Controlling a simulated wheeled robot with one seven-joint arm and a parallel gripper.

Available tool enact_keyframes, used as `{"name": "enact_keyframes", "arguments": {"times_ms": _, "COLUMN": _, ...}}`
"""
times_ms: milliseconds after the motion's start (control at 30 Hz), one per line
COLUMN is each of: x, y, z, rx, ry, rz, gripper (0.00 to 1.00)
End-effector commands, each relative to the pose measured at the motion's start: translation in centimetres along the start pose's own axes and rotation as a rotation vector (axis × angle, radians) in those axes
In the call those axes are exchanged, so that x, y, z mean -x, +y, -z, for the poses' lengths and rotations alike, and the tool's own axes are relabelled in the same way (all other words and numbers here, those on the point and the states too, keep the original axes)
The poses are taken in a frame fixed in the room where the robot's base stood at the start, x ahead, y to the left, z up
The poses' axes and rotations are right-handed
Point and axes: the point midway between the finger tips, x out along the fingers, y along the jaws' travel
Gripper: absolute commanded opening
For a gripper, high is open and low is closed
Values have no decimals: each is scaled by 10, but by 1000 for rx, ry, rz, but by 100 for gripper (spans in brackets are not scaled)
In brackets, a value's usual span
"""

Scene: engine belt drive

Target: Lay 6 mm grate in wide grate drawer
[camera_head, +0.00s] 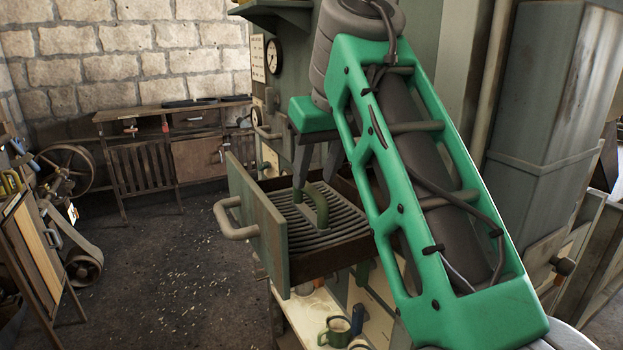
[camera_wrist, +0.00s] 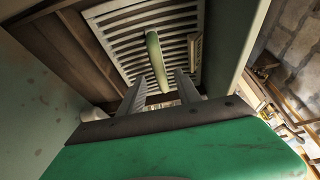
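The wide grate drawer (camera_head: 268,240) is pulled out of the grey cabinet, with a curved pull handle on its front. A slatted grey grate (camera_head: 345,222) with a green arched handle (camera_head: 318,205) lies inside it. The grate also shows in the wrist view (camera_wrist: 118,28), with bare wooden drawer floor to its left. My gripper (camera_head: 312,185) points down over the handle. Its fingers are apart in the wrist view (camera_wrist: 161,82), with the green handle (camera_wrist: 155,55) showing between and beyond them. I see no finger touching the handle.
Below the drawer, mugs (camera_head: 335,331) stand on a pale shelf. A wooden workbench (camera_head: 170,150) stands against the stone wall. Racks and a spoked wheel (camera_head: 67,168) are at the left.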

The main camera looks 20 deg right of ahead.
Motion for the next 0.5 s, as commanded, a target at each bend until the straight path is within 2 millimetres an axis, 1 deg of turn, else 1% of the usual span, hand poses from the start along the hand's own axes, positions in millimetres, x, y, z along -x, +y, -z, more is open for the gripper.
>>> {"name": "enact_keyframes", "arguments": {"times_ms": 33, "x": 20, "y": 1, "z": 3, "rx": -1, "ry": 3, "rz": -2, "gripper": 40}}
{"name": "enact_keyframes", "arguments": {"times_ms": 100, "x": 37, "y": 1, "z": 3, "rx": -1, "ry": 3, "rz": -1, "gripper": 40}}
{"name": "enact_keyframes", "arguments": {"times_ms": 200, "x": 57, "y": 1, "z": 2, "rx": -1, "ry": 2, "rz": -1, "gripper": 40}}
{"name": "enact_keyframes", "arguments": {"times_ms": 333, "x": 72, "y": 0, "z": 1, "rx": 0, "ry": 0, "rz": 0, "gripper": 40}}
{"name": "enact_keyframes", "arguments": {"times_ms": 500, "x": 74, "y": 0, "z": 0, "rx": 0, "ry": -1, "rz": 0, "gripper": 40}}
